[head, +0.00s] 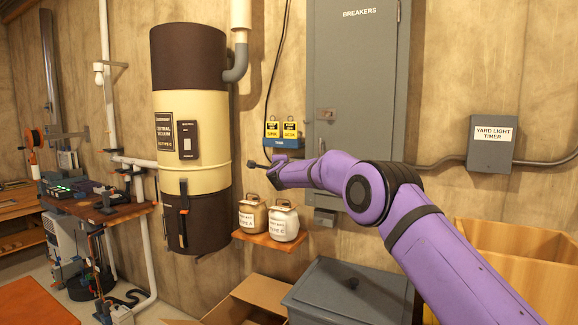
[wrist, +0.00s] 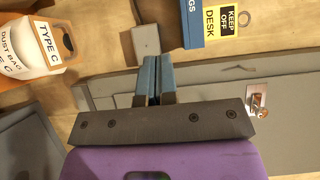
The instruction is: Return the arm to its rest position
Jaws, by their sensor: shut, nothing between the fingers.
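My purple arm (head: 368,192) reaches from the lower right across the front of the grey breaker panel (head: 352,75).
A central vacuum canister (head: 192,120) hangs at left. Below are an open cardboard box (head: 245,297), a grey lidded bin (head: 345,297) and a wooden bin (head: 525,250).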

